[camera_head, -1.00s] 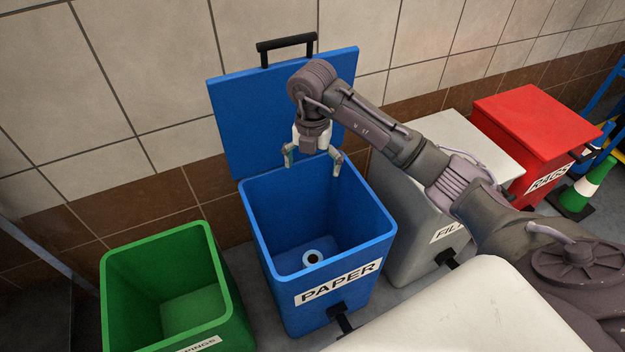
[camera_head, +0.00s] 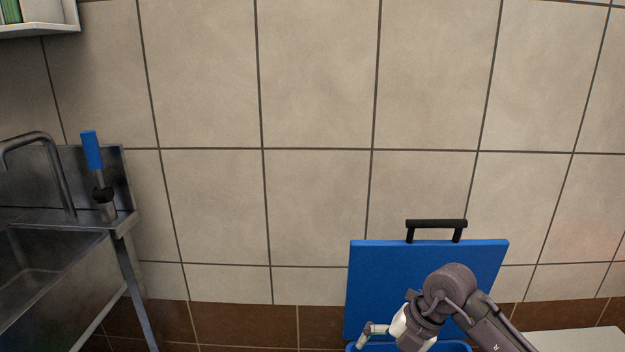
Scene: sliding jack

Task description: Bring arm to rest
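My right arm comes in from the lower right. Its gripper (camera_head: 376,335) is low in the view, in front of the raised blue lid (camera_head: 400,275) and over the far edge of the blue bin (camera_head: 445,346). One finger shows to the left of the wrist; the other is hidden, so I cannot tell its opening. My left arm and gripper are out of view. The inside of the blue bin is below the picture.
A metal sink (camera_head: 45,265) with a faucet (camera_head: 50,165) stands at the left, with a blue-handled tool (camera_head: 92,150) at its corner. A shelf (camera_head: 40,25) is at the upper left. A tiled wall fills the back. A pale bin top (camera_head: 580,341) is at the lower right.

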